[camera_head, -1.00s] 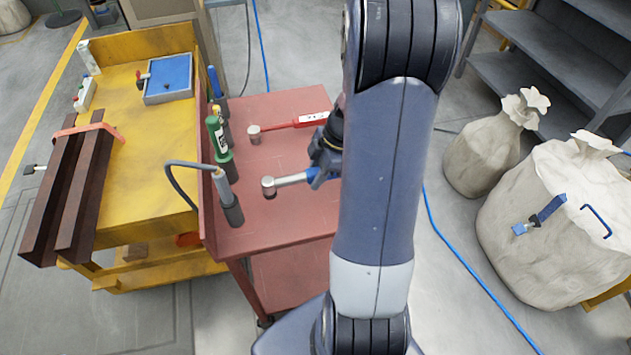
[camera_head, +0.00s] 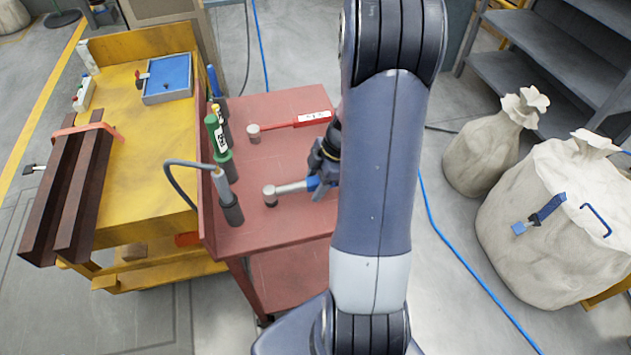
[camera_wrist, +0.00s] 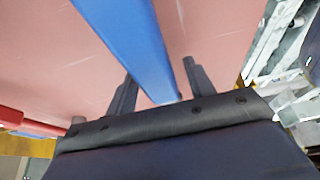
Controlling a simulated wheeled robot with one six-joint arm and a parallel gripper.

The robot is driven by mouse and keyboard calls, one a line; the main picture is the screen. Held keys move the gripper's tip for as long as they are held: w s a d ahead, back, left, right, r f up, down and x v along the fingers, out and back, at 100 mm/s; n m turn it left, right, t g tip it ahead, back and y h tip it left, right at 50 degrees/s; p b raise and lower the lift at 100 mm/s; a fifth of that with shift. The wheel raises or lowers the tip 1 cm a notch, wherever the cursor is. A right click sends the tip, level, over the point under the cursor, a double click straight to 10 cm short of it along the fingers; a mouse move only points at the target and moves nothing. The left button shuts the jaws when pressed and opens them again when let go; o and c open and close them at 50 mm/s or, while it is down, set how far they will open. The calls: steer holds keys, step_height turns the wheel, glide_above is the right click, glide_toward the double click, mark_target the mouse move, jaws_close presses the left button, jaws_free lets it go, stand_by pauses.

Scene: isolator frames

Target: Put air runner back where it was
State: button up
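A hammer-like tool with a blue handle, silver shaft and grey head (camera_head: 290,188) lies on or just above the red cart top (camera_head: 295,232). My gripper (camera_head: 325,178) is at its handle end, partly hidden behind my arm. In the wrist view the blue handle (camera_wrist: 130,38) runs between my open fingers (camera_wrist: 160,85), with gaps on either side. A grey tool with a curved hose (camera_head: 222,184) stands upright in a dark holder at the cart's left edge. A green tool (camera_head: 215,132) stands behind it. No label shows which tool is the air runner.
A red-handled hammer (camera_head: 290,124) lies farther back on the cart. A dark holder with a blue tool (camera_head: 214,82) stands behind the green one. A yellow cart (camera_head: 150,170) adjoins on the left. Pale sacks (camera_head: 555,235) and grey shelves (camera_head: 530,75) are at right.

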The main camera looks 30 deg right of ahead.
steer(key=shift+r, duration=0.15)
steer(key=v, duration=1.2)
